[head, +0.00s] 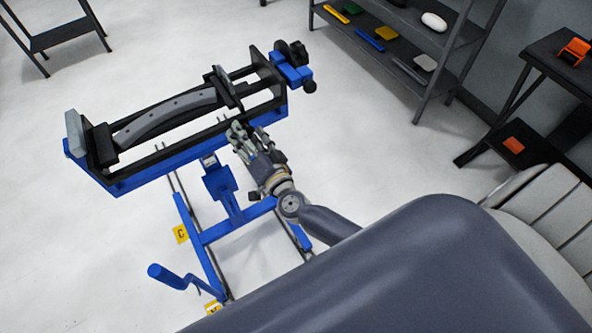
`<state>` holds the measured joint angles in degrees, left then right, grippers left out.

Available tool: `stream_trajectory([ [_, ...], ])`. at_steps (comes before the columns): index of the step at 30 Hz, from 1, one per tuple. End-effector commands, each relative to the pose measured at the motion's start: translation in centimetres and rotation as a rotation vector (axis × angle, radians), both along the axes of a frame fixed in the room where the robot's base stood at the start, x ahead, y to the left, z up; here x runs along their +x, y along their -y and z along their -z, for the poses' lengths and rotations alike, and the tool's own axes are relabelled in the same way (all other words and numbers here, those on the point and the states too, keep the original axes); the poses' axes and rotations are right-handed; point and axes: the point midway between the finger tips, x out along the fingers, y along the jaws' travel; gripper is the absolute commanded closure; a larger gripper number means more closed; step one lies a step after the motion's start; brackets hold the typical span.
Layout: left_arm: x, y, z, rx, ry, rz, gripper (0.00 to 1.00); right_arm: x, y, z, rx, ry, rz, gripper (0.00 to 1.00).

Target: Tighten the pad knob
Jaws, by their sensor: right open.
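A blue and black clamping stand (150,178) fills the left middle of the head view. A curved grey bar with small holes (166,114) lies in its black frame. At the frame's upper right end, a blue block (290,73) carries a black knob (293,53) on top and a smaller black knob (310,87) at its side. I cannot tell which is the pad knob. My right gripper (238,132) is open and empty near the frame's front rail, below and left of these knobs and apart from them. My left gripper is out of view.
A blue handle (168,276) sticks out low at the stand's left. A shelf rack (445,52) with several small tools stands at the back right. A dark table (545,50) bears an orange item (574,51). The white floor left of the stand is clear.

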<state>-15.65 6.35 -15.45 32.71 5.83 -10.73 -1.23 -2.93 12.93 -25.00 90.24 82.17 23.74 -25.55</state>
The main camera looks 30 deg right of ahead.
Motion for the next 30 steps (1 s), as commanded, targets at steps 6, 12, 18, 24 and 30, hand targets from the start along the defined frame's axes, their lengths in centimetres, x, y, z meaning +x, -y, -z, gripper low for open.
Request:
stream_trajectory([
  [6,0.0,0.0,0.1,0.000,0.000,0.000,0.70,0.0,0.0,0.0,-0.196,0.007,0.000,0.41],
  [12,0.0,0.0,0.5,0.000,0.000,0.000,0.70,0.0,-0.1,0.0,-0.363,0.014,0.000,0.41],
  [18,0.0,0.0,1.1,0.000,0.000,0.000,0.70,0.0,-0.1,0.1,-0.525,0.020,0.002,0.41],
  [24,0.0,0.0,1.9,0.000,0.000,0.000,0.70,0.0,-0.1,0.1,-0.684,0.026,0.003,0.41],
  [30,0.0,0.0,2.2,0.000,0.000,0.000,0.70,-1.3,-0.1,0.1,-0.800,0.025,0.001,0.41],
])
